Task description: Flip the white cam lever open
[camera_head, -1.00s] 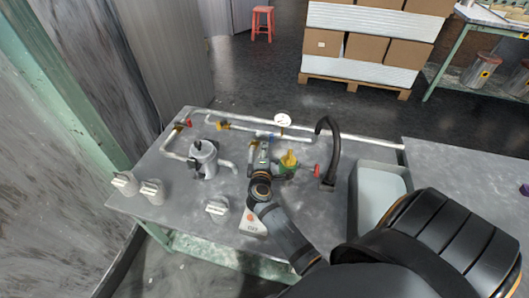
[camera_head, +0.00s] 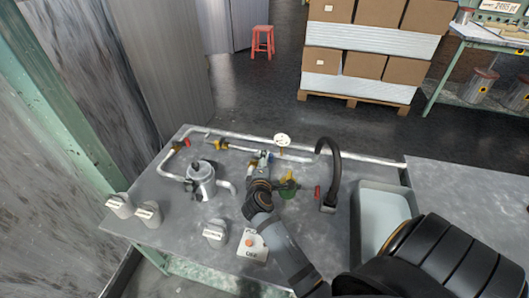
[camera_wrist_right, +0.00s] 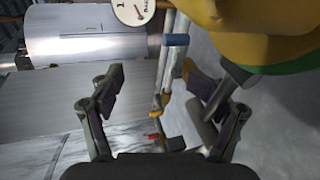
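I cannot clearly pick out the white cam lever. In the head view, a pipe fitting with a blue part (camera_head: 263,156) sits at the tip of my right gripper (camera_head: 258,171), which partly hides it. In the right wrist view, my right gripper (camera_wrist_right: 175,75) is open, with a finger on each side. Between and beyond the fingers runs a pale pipe with a blue collar (camera_wrist_right: 175,40) and a yellow part. A pale bar runs along this pipe; I cannot tell whether it is the lever. I see nothing held. My left gripper is not in view.
A yellow-topped green fitting (camera_head: 288,186) stands close right of the gripper, and a black curved spout (camera_head: 334,175) beyond it. A round gauge (camera_head: 282,140) rises behind. A grey vessel (camera_head: 202,181) stands left, a labelled box (camera_head: 252,246) in front, and a basin (camera_head: 385,220) right.

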